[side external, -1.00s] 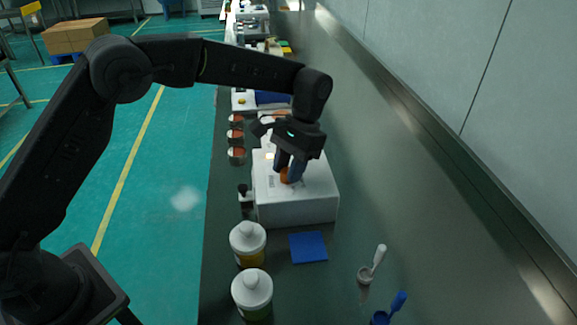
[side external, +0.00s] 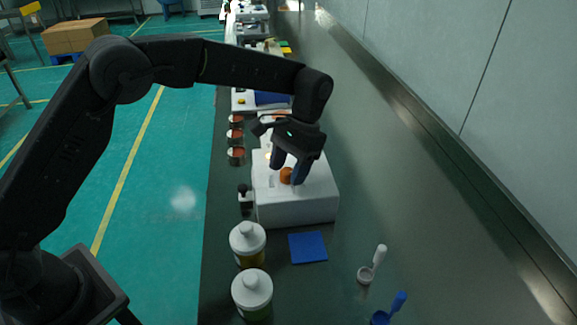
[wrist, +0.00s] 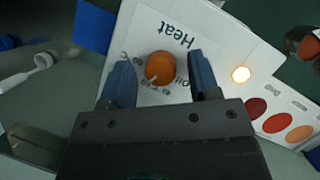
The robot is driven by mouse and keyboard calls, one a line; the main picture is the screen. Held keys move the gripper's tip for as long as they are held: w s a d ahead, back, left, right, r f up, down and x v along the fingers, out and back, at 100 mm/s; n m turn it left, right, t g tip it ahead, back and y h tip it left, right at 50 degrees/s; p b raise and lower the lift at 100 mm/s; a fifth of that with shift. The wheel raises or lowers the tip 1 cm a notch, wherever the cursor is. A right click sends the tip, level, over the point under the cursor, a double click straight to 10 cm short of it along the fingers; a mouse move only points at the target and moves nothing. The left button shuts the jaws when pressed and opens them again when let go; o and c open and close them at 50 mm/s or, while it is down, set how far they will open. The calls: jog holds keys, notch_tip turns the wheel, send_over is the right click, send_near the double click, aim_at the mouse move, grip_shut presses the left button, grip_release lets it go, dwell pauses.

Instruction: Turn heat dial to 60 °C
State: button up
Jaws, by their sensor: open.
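The orange heat dial (side external: 286,175) stands on top of the white machine (side external: 297,209). In the wrist view the dial (wrist: 160,66) sits beside the printed word "Heat" (wrist: 177,34). A pale pointer mark shows on the dial's lower-left part, with small numbers printed around it. The numbers are too small and tilted to read surely. My gripper (side external: 287,177) is over the dial with its two blue fingers spread. In the wrist view my gripper (wrist: 159,66) has one finger on each side of the dial, with a gap at each side.
A lit round lamp (wrist: 241,74) and several red-to-orange discs (wrist: 276,122) are on the panel. A blue pad (side external: 308,247) lies in front of the machine. Two white-capped bottles (side external: 248,238) stand at the bench's left edge. The bench to the right is mostly clear.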

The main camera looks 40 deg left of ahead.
jog(key=v, duration=0.6)
jog(key=shift+w+r, duration=0.15)
jog(key=shift+r, duration=0.05)
jog(key=shift+w+r, duration=0.15)
jog(key=shift+r, duration=0.35)
